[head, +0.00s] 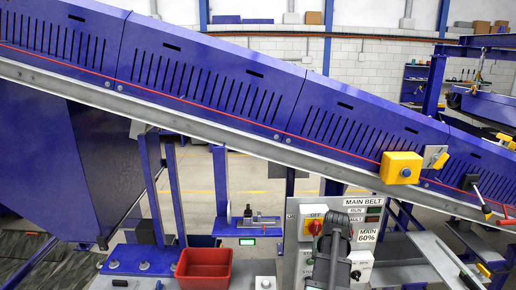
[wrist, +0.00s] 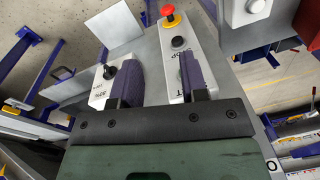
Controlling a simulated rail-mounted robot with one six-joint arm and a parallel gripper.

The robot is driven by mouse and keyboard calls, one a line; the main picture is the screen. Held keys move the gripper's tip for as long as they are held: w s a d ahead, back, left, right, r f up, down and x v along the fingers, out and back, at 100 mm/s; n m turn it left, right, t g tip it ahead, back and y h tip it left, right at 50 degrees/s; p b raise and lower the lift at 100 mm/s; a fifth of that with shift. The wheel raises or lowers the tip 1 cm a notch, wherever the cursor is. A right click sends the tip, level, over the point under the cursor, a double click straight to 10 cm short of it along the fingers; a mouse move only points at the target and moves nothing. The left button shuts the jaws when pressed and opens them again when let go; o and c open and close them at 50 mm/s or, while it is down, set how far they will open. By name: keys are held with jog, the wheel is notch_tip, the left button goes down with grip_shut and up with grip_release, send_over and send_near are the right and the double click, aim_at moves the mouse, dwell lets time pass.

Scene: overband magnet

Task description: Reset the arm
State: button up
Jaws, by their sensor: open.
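My gripper (wrist: 161,62) shows in the wrist view with its two dark fingers spread apart and nothing between them. Past the fingers are a white box with a red mushroom button (wrist: 170,17) and a black button, marked STOP, and another white box with a black knob (wrist: 108,73). In the head view my dark arm end (head: 333,250) stands in front of the grey MAIN BELT control panel (head: 292,235) and hides part of it. Contact with the panel cannot be told.
A blue sloping conveyor (head: 210,75) with a red pull cord crosses above the panel. A yellow box (head: 402,168) is mounted on its side. A red tray (head: 203,268) sits on the bench at left. A small stand (head: 248,222) is behind it.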

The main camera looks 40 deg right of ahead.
jog(key=w+a+f+n+b, duration=0.1)
jog(key=w+a+f, duration=0.1)
jog(key=w+a, duration=0.45)
jog(key=w+a+f+n+b, duration=0.1)
jog(key=w+a+n, duration=0.15)
jog(key=a, duration=0.65)
jog(key=w+a+f+n+b, duration=0.1)
jog(key=w+a+n, duration=0.1)
jog(key=a, duration=0.8)
jog(key=w+a+f+n+b, duration=0.2)
jog(key=a+n, duration=0.1)
jog(key=a, duration=0.7)
jog(key=w+a+f+n+g+b, duration=0.1)
jog(key=w+a+n, duration=0.1)
jog(key=a, duration=0.9)
jog(key=shift+w+f+n+b, duration=0.3)
jog(key=shift+w+f+n, duration=0.05)
jog(key=shift+d, duration=0.1)
